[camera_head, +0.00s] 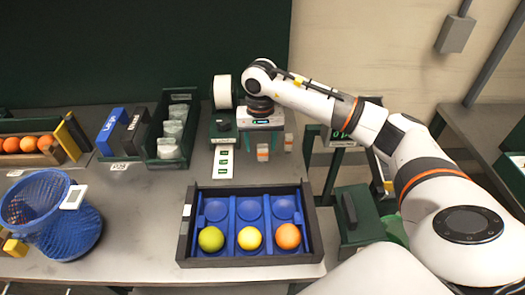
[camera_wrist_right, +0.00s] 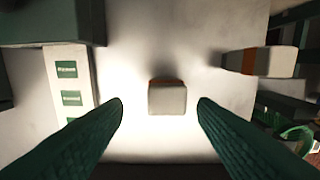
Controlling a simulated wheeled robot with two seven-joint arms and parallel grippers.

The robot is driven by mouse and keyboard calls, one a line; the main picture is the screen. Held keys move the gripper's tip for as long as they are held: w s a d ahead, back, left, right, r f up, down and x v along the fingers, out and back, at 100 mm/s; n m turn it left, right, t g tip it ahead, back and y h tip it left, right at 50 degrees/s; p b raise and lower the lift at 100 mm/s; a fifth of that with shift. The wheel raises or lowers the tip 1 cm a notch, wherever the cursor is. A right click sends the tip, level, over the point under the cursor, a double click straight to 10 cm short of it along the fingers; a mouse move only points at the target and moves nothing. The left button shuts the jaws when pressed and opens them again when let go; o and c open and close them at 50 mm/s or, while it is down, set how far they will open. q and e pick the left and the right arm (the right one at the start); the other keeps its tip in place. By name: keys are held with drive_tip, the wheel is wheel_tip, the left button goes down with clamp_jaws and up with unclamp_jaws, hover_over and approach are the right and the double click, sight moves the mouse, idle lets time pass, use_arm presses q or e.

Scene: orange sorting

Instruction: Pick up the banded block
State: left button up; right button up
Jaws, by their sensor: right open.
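A pale block with an orange band (camera_head: 263,154) stands on the grey table, behind the orange tray. In the right wrist view this block (camera_wrist_right: 167,98) lies between and beyond the fingertips, its band mostly hidden behind its pale top. My right gripper (camera_head: 262,143) points down over it; its dark green fingers (camera_wrist_right: 160,105) are open, with clear gaps on both sides of the block. A second pale block with an orange-brown band (camera_wrist_right: 262,62) lies to the right, outside the fingers; it also shows in the head view (camera_head: 289,142). My left gripper is out of view.
A dark tray (camera_head: 185,240) with blue cups holds a green, a yellow and an orange fruit in front. A white strip with green labels (camera_head: 223,160) lies left of the gripper. A white roll (camera_head: 222,92) stands behind. A blue basket (camera_head: 75,240) is at left.

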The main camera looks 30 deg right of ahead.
sight(263, 148)
drive_tip(key=f, duration=0.1)
drive_tip(key=f+p, duration=0.1)
drive_tip(key=f, duration=0.1)
drive_tip(key=shift+s+d+f, duration=0.15)
drive_tip(key=shift+d+f, duration=0.1)
drive_tip(key=shift+f, duration=0.5)
drive_tip(key=shift+c, duration=0.2)
drive_tip(key=c, duration=1)
wheel_tip(263, 148, up, 9)
drive_tip(key=shift+b, duration=0.95)
drive_tip(key=shift+c, duration=0.2)
drive_tip(key=shift+r, duration=0.55)
